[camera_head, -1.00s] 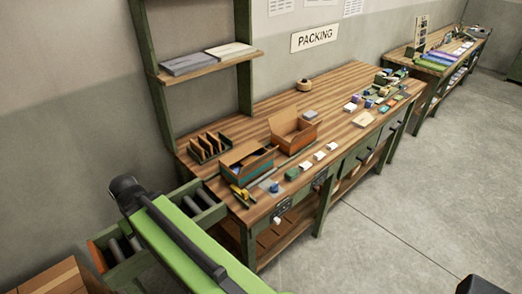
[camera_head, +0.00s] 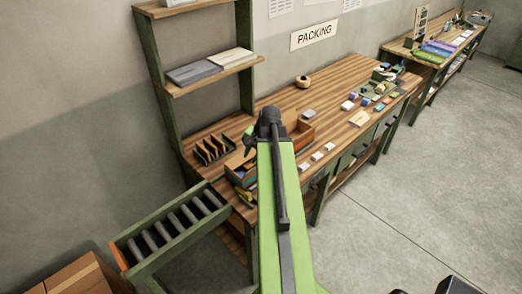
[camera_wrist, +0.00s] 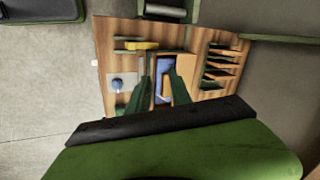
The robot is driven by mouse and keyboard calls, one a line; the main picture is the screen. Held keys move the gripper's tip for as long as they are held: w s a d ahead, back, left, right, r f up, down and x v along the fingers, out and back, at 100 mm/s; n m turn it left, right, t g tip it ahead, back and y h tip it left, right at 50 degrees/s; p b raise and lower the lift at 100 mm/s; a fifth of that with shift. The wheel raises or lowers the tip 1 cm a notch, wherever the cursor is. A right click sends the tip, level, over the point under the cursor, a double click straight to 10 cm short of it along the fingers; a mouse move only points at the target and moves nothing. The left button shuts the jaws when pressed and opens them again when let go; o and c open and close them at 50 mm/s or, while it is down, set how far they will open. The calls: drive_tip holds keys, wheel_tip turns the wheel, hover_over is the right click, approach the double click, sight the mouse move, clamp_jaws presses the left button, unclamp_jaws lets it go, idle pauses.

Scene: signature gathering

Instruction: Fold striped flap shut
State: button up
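In the wrist view, the open box (camera_wrist: 164,58) lies below my gripper with blue contents (camera_wrist: 164,68) inside. I cannot clearly make out the striped flap. My gripper (camera_wrist: 163,88) has its two green fingers apart, over the box, with nothing visibly held between them. I cannot tell whether a finger touches the box. A second brown box (camera_head: 304,133) stands beyond my arm.
A slotted wooden rack (camera_head: 212,148) stands beside the near box. A roller conveyor (camera_head: 175,225) adjoins the bench (camera_head: 335,95) at its left end. Small white blocks (camera_head: 316,156) line the front edge. A yellow tool (camera_wrist: 142,45) lies close to the box.

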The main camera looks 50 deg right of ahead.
drive_tip(key=s+d+r+m+h+p, duration=0.1)
drive_tip(key=s+d+r+m, duration=0.35)
drive_tip(key=d, duration=0.35)
drive_tip(key=shift+n+t, duration=0.4)
drive_tip(key=shift+n, duration=0.05)
drive_tip(key=b+x, duration=0.5)
drive_tip(key=x, duration=0.1)
drive_tip(key=b+x, duration=0.5)
drive_tip(key=x, duration=0.1)
drive_tip(key=s+b+x, duration=0.1)
drive_tip(key=b+x, duration=0.4)
drive_tip(key=x, duration=0.1)
drive_tip(key=shift+d+f+b, duration=0.1)
drive_tip(key=shift+f+b, duration=0.15)
drive_tip(key=shift+b, duration=0.1)
drive_tip(key=shift+r, duration=0.15)
clamp_jaws()
